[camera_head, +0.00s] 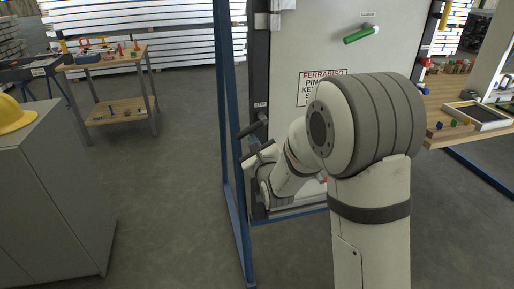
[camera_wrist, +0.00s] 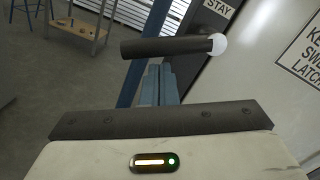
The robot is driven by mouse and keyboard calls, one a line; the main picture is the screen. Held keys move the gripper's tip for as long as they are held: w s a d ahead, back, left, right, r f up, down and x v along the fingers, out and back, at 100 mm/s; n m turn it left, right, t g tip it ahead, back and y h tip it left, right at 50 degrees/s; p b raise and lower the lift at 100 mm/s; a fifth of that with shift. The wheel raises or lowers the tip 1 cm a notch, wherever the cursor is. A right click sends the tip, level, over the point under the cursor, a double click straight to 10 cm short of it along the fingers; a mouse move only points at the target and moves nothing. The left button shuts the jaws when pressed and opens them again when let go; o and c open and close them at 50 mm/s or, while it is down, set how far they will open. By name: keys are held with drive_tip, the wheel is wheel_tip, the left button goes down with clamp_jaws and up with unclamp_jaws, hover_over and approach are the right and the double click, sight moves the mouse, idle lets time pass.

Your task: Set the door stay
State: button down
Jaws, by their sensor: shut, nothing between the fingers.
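The door stay is a dark round bar (camera_wrist: 170,47) with a pale end, beside the STAY label (camera_wrist: 219,6) in the wrist view. In the head view the stay bar (camera_head: 252,127) sticks out at the left edge of the white door panel (camera_head: 320,50). My gripper (camera_wrist: 165,68) is shut and empty, its blue-grey fingers pointing toward the bar. In the head view my gripper (camera_head: 250,142) is just below the bar, partly hidden by my own arm. I cannot tell whether the fingertips touch the bar.
A blue frame post (camera_head: 232,180) stands just left of my gripper. A green handle (camera_head: 361,35) sits high on the door. A grey cabinet (camera_head: 50,190) with a yellow hard hat is at left. A workbench (camera_head: 470,125) is at right. Open floor lies between cabinet and post.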

idle(0.3)
drive_tip(key=shift+a+r+b, duration=0.3)
drive_tip(key=shift+r+b, duration=0.2)
drive_tip(key=shift+b, duration=0.35)
drive_tip(key=shift+a+r+b, duration=0.25)
drive_tip(key=shift+r+b, duration=0.2)
drive_tip(key=shift+b, duration=0.4)
